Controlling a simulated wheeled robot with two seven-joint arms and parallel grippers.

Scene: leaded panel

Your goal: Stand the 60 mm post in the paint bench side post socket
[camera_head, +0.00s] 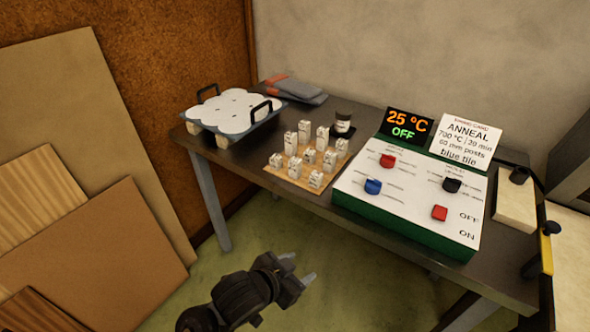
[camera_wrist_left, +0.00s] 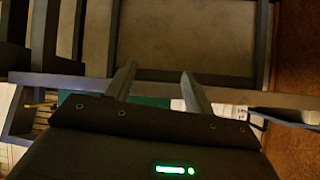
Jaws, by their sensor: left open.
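Several small pale posts of different heights, with dark marks too small to read, stand on a tan board (camera_head: 283,178) on the dark bench. One of the taller posts (camera_head: 291,143) stands at the back left of the board; I cannot tell which post is the 60 mm one. I cannot make out a paint bench side post socket. My left gripper (camera_head: 299,267) is open and empty, low in front of the bench and apart from the posts. Its two fingers also show apart in the left wrist view (camera_wrist_left: 157,73). My right gripper is out of view.
A green control box (camera_head: 400,228) with coloured knobs stands right of the posts. Boards (camera_head: 105,255) lean at left.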

